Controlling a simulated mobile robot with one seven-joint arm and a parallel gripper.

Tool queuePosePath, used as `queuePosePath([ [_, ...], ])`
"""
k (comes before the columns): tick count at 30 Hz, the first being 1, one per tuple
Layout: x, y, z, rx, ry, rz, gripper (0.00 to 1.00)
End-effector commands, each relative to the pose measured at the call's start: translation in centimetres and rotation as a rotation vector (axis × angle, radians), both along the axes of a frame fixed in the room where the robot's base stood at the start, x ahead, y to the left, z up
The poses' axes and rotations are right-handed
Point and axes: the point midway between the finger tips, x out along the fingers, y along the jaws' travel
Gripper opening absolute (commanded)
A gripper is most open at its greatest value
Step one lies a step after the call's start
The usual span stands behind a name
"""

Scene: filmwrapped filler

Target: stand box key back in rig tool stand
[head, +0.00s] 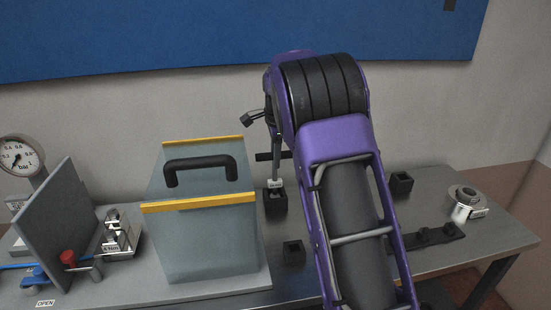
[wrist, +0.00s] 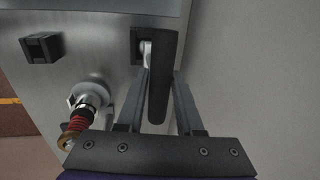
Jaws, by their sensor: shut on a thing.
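The box key shows in the head view as a black crossbar (head: 264,156) with a pale steel shank below it. The shank's lower end is at the top of a black socket block (head: 275,203), which I take as the tool stand; how deep it sits I cannot tell. In the wrist view the key's black bar (wrist: 162,75) lies between the two fingers of my gripper (wrist: 162,85), which is shut on it. The block (wrist: 135,42) shows just beyond the bar, partly hidden by it. My arm hides part of the gripper in the head view.
Other black blocks stand on the bench, one in front (head: 293,252) and one to the right (head: 401,183). A clear case (head: 208,240) with a black handle stands close on the left.

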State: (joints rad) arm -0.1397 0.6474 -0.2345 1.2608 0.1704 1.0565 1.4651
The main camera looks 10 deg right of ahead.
Motion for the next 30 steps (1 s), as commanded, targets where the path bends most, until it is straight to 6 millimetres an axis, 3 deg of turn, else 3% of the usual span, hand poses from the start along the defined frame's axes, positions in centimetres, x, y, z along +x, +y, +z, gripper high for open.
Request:
queuePosePath([
  [11, 0.0, 0.0, -0.6, 0.000, -0.001, 0.000, 0.00],
  [12, 0.0, 0.0, -0.7, 0.000, 0.000, 0.000, 0.39],
  [17, 0.0, 0.0, -0.6, 0.000, 0.000, 0.000, 0.65],
  [26, 0.0, 0.0, -0.4, 0.000, -0.001, 0.000, 0.65],
  [30, -0.1, 0.0, 1.0, 0.000, -0.005, 0.000, 0.65],
])
